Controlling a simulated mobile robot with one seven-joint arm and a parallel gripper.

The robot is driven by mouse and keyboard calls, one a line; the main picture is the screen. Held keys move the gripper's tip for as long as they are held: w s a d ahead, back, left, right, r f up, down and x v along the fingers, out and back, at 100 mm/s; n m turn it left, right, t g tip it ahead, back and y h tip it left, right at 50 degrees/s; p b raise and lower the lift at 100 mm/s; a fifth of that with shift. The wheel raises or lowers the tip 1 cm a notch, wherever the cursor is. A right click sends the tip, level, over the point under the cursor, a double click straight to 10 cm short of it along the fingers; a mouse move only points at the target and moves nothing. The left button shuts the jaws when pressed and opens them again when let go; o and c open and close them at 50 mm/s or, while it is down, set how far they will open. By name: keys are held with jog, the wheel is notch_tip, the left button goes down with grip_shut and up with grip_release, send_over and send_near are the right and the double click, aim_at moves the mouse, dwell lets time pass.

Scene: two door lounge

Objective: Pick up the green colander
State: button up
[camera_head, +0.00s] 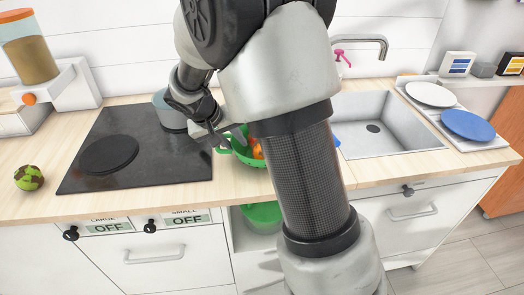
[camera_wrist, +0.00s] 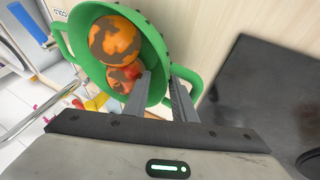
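The green colander (camera_head: 222,151) stands on the wooden counter just right of the black cooktop, partly hidden by my arm. In the wrist view the green colander (camera_wrist: 83,70) has loop handles and holds a mottled orange fruit (camera_wrist: 114,40) and a redder mottled one (camera_wrist: 123,77). My gripper (camera_wrist: 160,82) is open at the colander's near side, with one finger inside the bowl and the other outside near a handle. The colander's wall lies between the fingers, with a visible gap. In the head view my gripper (camera_head: 228,137) is over the colander's edge.
A grey pot (camera_head: 170,112) stands on the cooktop (camera_head: 150,160) beside my gripper. The sink (camera_head: 385,125) is to the right, with plates (camera_head: 467,125) beyond it. A mottled green ball (camera_head: 29,178) sits at left. A green item (camera_head: 262,214) is in the shelf below.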

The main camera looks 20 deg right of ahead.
jog(key=shift+w+d+f, duration=0.15)
jog(key=shift+d+f, duration=0.05)
jog(key=shift+f, duration=0.15)
jog(key=shift+c, duration=0.4)
grip_shut()
jog(key=shift+r, duration=0.1)
jog(key=shift+r, duration=0.15)
